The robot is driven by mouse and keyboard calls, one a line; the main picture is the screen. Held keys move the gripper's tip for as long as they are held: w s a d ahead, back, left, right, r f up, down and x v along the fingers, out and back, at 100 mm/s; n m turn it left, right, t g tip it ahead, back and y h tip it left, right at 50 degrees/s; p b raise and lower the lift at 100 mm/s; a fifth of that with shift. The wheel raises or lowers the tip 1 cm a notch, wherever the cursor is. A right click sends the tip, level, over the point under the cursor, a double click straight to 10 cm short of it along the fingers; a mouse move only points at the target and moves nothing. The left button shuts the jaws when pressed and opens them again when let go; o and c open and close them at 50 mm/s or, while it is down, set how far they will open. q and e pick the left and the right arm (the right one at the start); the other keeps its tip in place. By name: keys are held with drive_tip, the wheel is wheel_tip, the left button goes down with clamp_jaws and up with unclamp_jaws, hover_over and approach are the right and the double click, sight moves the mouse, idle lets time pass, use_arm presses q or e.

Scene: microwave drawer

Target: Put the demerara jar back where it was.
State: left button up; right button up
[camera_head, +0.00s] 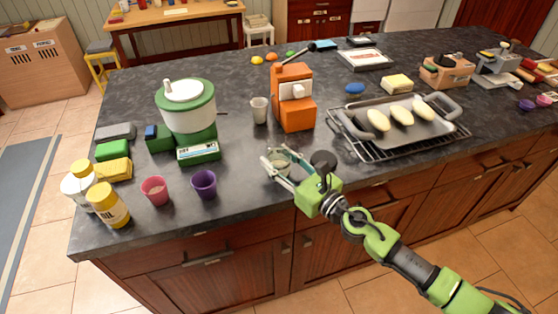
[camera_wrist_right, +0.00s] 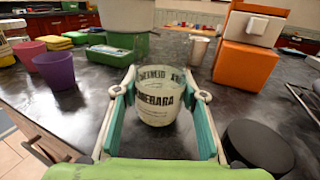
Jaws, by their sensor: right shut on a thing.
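In the head view the jar (camera_head: 281,166) and the right gripper (camera_head: 277,168) are over the front part of the dark counter (camera_head: 245,200), in front of the orange machine. The jar looks upright. I cannot tell whether its base touches the counter. My left gripper is not in view.
A green-and-white pot on a scale (camera_head: 198,152), a purple cup (camera_head: 204,184) and a pink cup (camera_head: 155,190) stand left. The orange machine (camera_head: 293,105) and a grey cup (camera_head: 259,110) are behind. A rack with a tray (camera_head: 436,132) is right. A black round thing (camera_wrist_right: 258,146) is beside the gripper.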

drive_tip(key=shift+f, duration=0.15)
drive_tip(key=o, duration=1.1)
drive_tip(key=shift+o, duration=0.2)
drive_tip(key=shift+s+d, duration=0.1)
drive_tip(key=b+v, duration=0.3)
drive_tip(key=v, duration=0.8)
drive_tip(key=shift+s+d+r, duration=0.2)
drive_tip(key=shift+s+d, duration=0.05)
drive_tip(key=shift+s, duration=0.05)
